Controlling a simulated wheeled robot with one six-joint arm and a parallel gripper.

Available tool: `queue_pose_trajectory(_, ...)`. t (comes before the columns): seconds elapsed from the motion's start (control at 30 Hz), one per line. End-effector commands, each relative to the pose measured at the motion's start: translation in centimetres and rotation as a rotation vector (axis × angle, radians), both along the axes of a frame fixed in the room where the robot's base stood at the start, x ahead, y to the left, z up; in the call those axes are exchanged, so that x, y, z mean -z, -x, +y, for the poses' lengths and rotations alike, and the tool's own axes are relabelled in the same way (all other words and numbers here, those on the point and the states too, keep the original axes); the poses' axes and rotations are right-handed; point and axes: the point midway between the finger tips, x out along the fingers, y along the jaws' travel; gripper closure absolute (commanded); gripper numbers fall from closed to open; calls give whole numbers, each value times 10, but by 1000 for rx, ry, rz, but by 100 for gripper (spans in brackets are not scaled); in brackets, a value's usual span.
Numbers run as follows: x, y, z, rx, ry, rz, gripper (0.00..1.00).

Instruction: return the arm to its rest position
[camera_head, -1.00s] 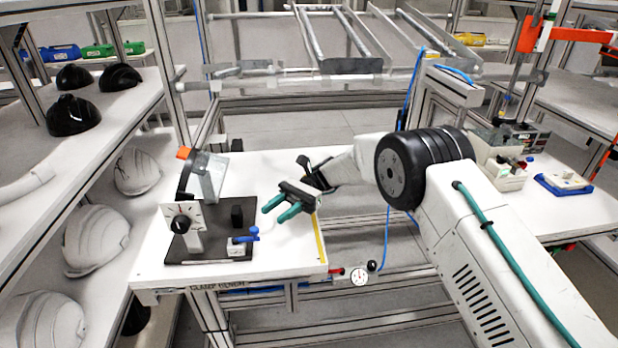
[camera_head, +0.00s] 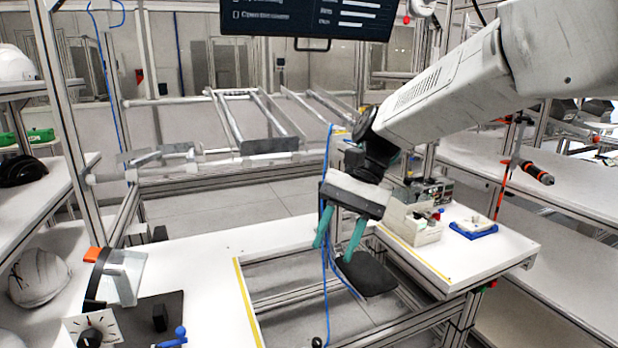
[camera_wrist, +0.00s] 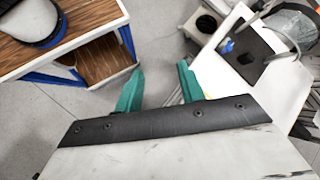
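My gripper (camera_head: 338,238) hangs from my raised arm in the middle of the head view, with its teal fingers pointing down. It is above the gap between the left and right white worktops, clear of both. The wrist view shows the two fingers (camera_wrist: 158,88) apart with only floor visible between them. The gripper is open and empty. No helmet shell is near the fingers.
The right worktop (camera_head: 475,260) holds a beige bin (camera_head: 412,226) and a blue tray (camera_head: 473,227). A white helmet shell (camera_head: 40,277) is on the left shelving. A dark screen (camera_head: 306,18) hangs above.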

Motion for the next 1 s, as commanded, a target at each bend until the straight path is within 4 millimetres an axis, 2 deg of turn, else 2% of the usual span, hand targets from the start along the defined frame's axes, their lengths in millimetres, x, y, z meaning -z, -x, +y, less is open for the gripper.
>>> queue_pose_trajectory(0.03,-8,15,-20,-2,14,-60,61)
queue_pose_trajectory(0.23,-16,69,-88,-33,94,-276,61)
queue_pose_trajectory(0.5,1,146,-168,-106,239,-543,61)
queue_pose_trajectory(0.6,12,170,-190,-137,295,-622,61)
queue_pose_trajectory(0.73,26,191,-209,-172,353,-692,61)
queue_pose_trajectory(1.0,35,203,-221,-200,393,-735,61)
